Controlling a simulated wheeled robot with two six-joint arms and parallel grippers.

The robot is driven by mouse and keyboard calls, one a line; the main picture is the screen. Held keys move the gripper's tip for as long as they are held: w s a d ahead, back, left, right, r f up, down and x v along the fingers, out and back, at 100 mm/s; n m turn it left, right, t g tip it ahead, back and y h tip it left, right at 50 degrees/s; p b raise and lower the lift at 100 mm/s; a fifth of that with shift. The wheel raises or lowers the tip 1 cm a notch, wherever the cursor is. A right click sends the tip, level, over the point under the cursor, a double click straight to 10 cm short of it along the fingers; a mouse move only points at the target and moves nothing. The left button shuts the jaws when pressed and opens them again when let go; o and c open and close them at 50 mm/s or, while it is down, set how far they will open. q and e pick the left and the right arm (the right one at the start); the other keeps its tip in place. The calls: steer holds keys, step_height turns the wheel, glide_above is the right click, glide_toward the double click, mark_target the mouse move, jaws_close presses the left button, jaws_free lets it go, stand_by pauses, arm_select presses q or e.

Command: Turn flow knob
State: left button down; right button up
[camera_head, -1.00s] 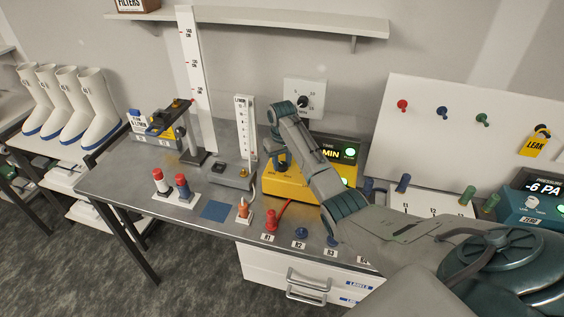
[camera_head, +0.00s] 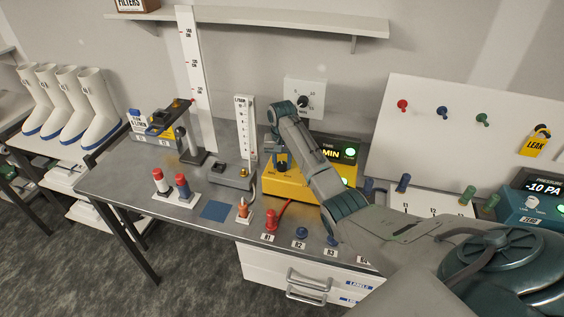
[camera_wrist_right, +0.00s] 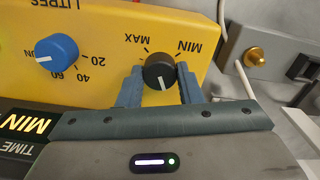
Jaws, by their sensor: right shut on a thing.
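The black flow knob (camera_wrist_right: 159,73) sits on the face of a yellow box (camera_wrist_right: 100,85), between the MIN and MAX marks. Its white pointer line points toward the lower edge of the wrist view. My right gripper (camera_wrist_right: 160,88) is shut on the knob, one finger on each side. In the head view my right arm reaches over the yellow box (camera_head: 300,187) from the right, and the gripper (camera_head: 281,163) is at its left part, partly hidden by the wrist. My left gripper is in neither view.
A blue knob (camera_wrist_right: 57,53) is beside the flow knob on the same box. A pressure gauge (camera_head: 540,198) at the right reads -10 PA.

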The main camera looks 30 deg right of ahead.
mark_target(282, 164)
stand_by(0.4)
steer(key=o, duration=1)
steer(key=shift+r, duration=0.1)
steer(key=shift+r, duration=0.25)
step_height(282, 164, up, 6)
steer(key=b, duration=0.3)
steer(key=shift+r, duration=0.2)
step_height(282, 164, up, 4)
steer(key=shift+f+p, duration=0.1)
steer(key=shift+p, duration=1.1)
